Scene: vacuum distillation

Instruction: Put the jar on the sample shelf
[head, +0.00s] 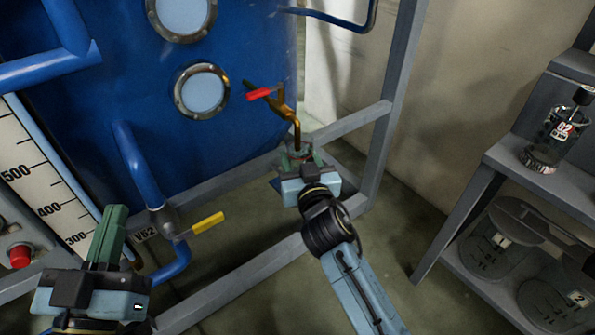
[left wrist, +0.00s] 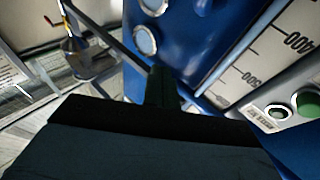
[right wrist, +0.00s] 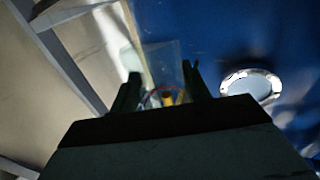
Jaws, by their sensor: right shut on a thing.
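My right gripper (head: 298,160) is shut on a clear jar, just below the brass outlet tap (head: 291,108) with the red handle. The jar shows in the right wrist view as a see-through shape (right wrist: 163,62) between the two fingers. In the head view the gripper hides most of it. What is in the jar is hard to tell. The sample shelf (head: 515,162) is the grey rack at the right, well apart from the jar. My left gripper (head: 110,225) is empty, its green fingers together, at the lower left.
A blue tank (head: 110,110) with round windows stands behind a grey metal frame (head: 390,80). A black-capped bottle marked 02 (head: 562,130) stands on the upper shelf. A yellow-handled valve (head: 207,222) is near my left gripper.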

